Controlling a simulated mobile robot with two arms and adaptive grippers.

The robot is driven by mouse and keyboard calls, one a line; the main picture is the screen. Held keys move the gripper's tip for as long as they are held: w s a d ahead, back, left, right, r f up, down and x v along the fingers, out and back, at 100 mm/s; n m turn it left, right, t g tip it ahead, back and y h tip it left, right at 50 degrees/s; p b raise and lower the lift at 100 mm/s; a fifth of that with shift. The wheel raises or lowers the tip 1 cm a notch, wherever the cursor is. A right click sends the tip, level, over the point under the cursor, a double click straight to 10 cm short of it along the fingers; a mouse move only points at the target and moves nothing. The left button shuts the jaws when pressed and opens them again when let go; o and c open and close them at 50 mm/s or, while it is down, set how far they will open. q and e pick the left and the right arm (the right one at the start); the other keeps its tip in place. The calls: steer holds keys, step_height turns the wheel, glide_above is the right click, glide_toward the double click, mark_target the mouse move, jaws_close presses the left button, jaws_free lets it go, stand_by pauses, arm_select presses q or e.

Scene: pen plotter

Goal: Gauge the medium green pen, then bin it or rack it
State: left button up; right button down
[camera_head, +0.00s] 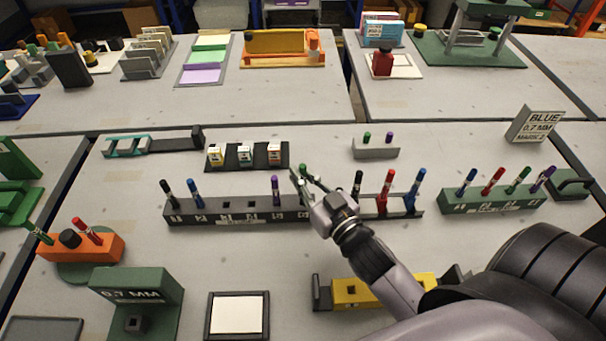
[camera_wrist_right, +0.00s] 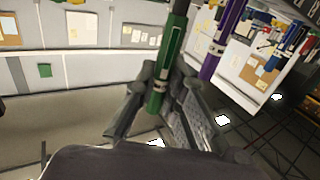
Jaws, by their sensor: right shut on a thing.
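My right gripper (camera_head: 301,182) is shut on a green pen (camera_wrist_right: 168,62), just above the right part of the long dark grey rack (camera_head: 228,216). In the right wrist view the pen stands between the fingers (camera_wrist_right: 165,95). In the head view the gripper hides most of it, so I cannot tell whether its lower end is clear of the rack. A purple pen (camera_head: 275,190) stands in the rack beside the gripper, with a black and a blue pen at its left end. A green block marked 0.7 MM (camera_head: 136,287) stands at front left. My left gripper is not in view.
An orange block (camera_head: 98,250) holds pens at left. A yellow block (camera_head: 352,290) lies by my arm. A white pad (camera_head: 237,313) is at the front.

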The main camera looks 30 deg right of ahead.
steer(key=shift+f+b, duration=1.05)
steer(key=shift+f, duration=0.6)
steer(key=c, duration=1.6)
jaws_free()
steer(key=shift+s+d, duration=0.15)
steer(key=shift+s, duration=1.75)
steer(key=shift+s+d, duration=0.15)
steer(key=shift+s, duration=1.7)
